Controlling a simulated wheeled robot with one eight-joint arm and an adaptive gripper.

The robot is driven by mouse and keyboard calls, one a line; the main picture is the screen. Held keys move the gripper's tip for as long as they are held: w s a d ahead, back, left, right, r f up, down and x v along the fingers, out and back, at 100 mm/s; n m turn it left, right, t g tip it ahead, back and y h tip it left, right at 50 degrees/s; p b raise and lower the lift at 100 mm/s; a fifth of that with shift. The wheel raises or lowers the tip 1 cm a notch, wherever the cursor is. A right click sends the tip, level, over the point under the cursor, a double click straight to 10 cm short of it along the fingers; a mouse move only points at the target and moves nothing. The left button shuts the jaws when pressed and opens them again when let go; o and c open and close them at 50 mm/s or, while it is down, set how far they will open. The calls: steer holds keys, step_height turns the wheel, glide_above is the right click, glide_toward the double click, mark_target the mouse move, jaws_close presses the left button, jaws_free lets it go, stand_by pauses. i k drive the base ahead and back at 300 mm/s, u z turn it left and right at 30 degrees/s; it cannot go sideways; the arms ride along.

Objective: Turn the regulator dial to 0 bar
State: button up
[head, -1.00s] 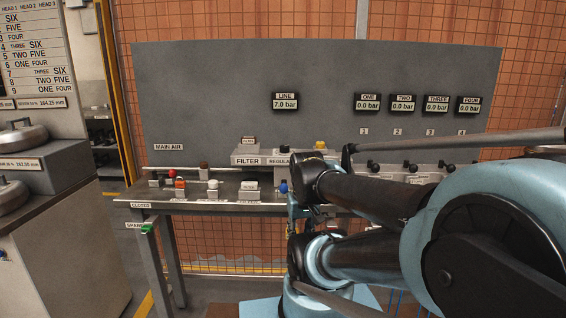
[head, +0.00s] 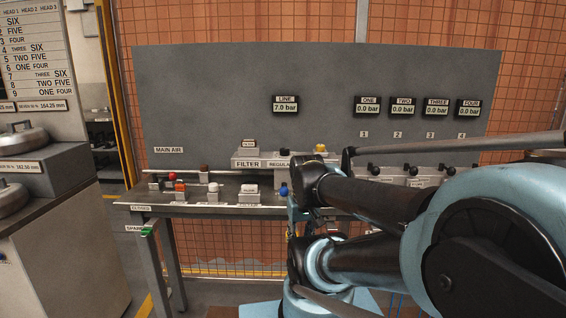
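The regulator block with a label reading "REGULA..." (head: 281,163) stands on the bench below the LINE display, partly hidden by my arm. A yellow knob (head: 320,149) sits above its right part; I cannot tell whether it is the regulator dial. A blue knob (head: 284,189) stands in front, just left of my arm. The LINE display (head: 286,104) reads 7.0 bar. My arm reaches in from the right and covers the bench right of the regulator label. No gripper fingers can be made out.
The filter block (head: 246,162) is left of the regulator. Red and white knobs (head: 180,186) stand on the bench's left part. Displays ONE (head: 368,107) to FOUR read 0.0 bar. Black-handled valves (head: 412,171) line the right side. A cabinet (head: 60,230) stands at the left.

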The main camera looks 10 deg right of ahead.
mark_target(283, 151)
steer(key=u, duration=0.55)
steer(key=k, duration=1.25)
steer(key=u, duration=0.75)
steer(key=i, duration=1.35)
steer(key=z, duration=0.65)
